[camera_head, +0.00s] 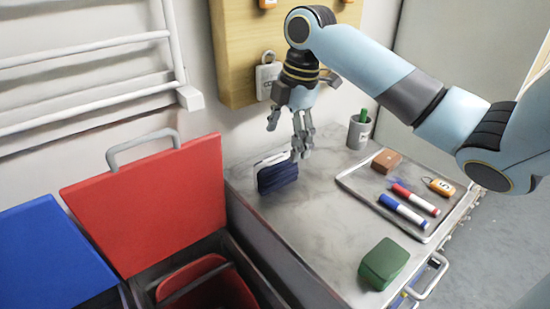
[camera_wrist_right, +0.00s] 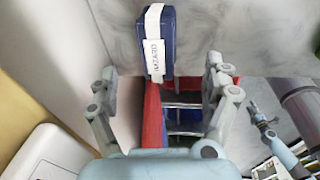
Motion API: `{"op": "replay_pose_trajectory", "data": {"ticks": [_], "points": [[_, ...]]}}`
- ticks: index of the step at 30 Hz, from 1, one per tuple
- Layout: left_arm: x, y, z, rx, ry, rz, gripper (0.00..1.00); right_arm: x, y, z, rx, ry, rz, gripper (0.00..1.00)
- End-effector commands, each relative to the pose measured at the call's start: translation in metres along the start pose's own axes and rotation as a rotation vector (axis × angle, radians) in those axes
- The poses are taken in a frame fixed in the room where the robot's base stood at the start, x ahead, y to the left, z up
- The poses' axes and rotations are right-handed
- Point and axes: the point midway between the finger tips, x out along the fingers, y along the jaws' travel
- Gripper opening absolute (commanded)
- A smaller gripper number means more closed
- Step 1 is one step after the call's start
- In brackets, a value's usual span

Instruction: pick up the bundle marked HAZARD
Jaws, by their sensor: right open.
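The bundle marked HAZARD is a folded dark blue pack (camera_head: 277,175) with a white band. It stands on the grey worktop near its left back edge. In the right wrist view the bundle (camera_wrist_right: 168,42) shows its white label reading HAZARD at the top centre. My right gripper (camera_head: 288,137) is open and empty, just above and behind the bundle, fingers pointing down. In the wrist view the right gripper (camera_wrist_right: 162,75) has its fingers wide apart, with the bundle beyond them. Part of what looks like my left gripper (camera_wrist_right: 259,116) shows small at the right; its jaws are unclear.
A metal tray (camera_head: 357,191) with markers, a tag and a brown block lies to the right. A green block (camera_head: 384,263) and a grey pen cup (camera_head: 359,132) stand on the worktop. Red (camera_head: 150,205) and blue (camera_head: 45,255) lids are at left. A padlock-shaped item (camera_head: 267,78) hangs behind.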

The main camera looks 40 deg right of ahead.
Motion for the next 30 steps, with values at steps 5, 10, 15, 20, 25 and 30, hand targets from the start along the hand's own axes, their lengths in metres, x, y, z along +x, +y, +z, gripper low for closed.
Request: {"op": "replay_pose_trajectory", "data": {"ticks": [5, 10, 15, 20, 25, 30], "points": [[-0.003, -0.016, 0.021, 0.009, -0.029, -0.018, 0.40, 0.011, 0.000, -0.001, -0.002, 0.004, -0.004, 0.83], [-0.007, -0.021, 0.037, 0.012, -0.055, -0.023, 0.40, 0.030, 0.001, -0.004, -0.001, 0.004, -0.003, 0.83], [-0.012, -0.019, 0.034, 0.011, -0.050, -0.021, 0.40, 0.057, 0.002, -0.009, 0.000, 0.003, -0.004, 0.83], [-0.011, -0.014, 0.021, 0.008, -0.031, -0.015, 0.40, 0.073, 0.002, -0.008, -0.001, 0.002, 0.000, 0.83], [-0.011, -0.010, 0.013, 0.006, -0.019, -0.010, 0.40, 0.075, 0.002, -0.008, -0.002, 0.001, 0.000, 0.83], [-0.011, -0.010, 0.017, 0.006, -0.024, -0.011, 0.40, 0.075, 0.002, -0.008, -0.002, 0.000, 0.000, 0.69]]}}
